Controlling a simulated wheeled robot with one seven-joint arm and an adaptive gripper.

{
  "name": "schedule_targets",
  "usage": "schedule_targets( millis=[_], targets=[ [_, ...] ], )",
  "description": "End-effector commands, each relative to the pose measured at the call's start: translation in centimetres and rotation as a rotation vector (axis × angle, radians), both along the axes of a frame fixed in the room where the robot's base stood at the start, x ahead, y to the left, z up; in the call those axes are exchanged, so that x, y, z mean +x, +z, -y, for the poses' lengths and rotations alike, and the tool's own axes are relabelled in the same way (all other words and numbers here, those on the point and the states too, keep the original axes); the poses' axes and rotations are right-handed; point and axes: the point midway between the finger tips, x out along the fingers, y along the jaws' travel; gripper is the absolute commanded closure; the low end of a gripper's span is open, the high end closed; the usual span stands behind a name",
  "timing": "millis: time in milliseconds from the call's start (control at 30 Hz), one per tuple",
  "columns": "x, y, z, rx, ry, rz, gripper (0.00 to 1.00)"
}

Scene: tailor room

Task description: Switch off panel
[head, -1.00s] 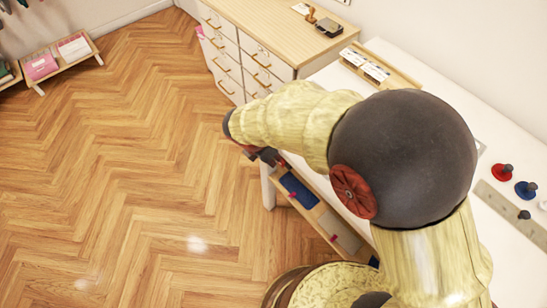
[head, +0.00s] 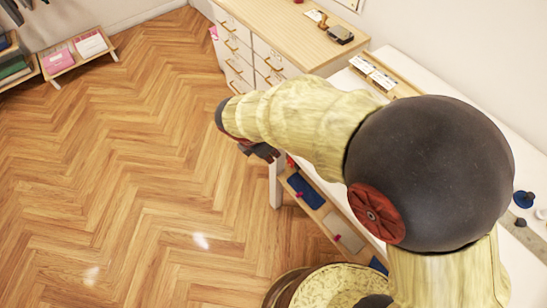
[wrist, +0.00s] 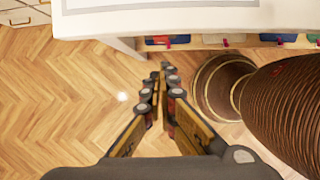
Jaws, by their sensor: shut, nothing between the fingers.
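I cannot make out a panel with a switch in either view. My gripper (head: 262,152) points left in the head view, over the floor beside the front of the white table. In the wrist view my gripper (wrist: 162,72) is shut and empty, its fingertips together just short of the white table's edge. My arm hides much of the white table (head: 528,168) in the head view.
A wooden-topped drawer cabinet (head: 276,22) stands at the back. Under the white table is a shelf with a blue item (head: 305,190). A round wooden pedestal (wrist: 215,88) is close on the right in the wrist view. The herringbone floor (head: 120,180) is clear on the left.

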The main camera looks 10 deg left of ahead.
Motion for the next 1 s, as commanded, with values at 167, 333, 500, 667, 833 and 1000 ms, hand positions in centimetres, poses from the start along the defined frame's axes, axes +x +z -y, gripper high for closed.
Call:
schedule_targets(
  millis=[167, 333, 500, 667, 833, 1000],
  targets=[
    [-0.2, 1.8, -0.1, -0.001, 0.000, -0.001, 1.00],
    [-0.2, 2.1, -0.1, -0.001, 0.000, -0.001, 1.00],
    [-0.2, 2.0, -0.1, -0.001, 0.000, -0.001, 1.00],
    [-0.2, 2.0, -0.1, -0.001, 0.000, -0.001, 1.00],
    [-0.2, 2.0, -0.1, 0.001, -0.005, 0.001, 1.00],
    [-0.3, 2.0, -0.1, 0.035, -0.125, 0.026, 1.00]
  ],
)
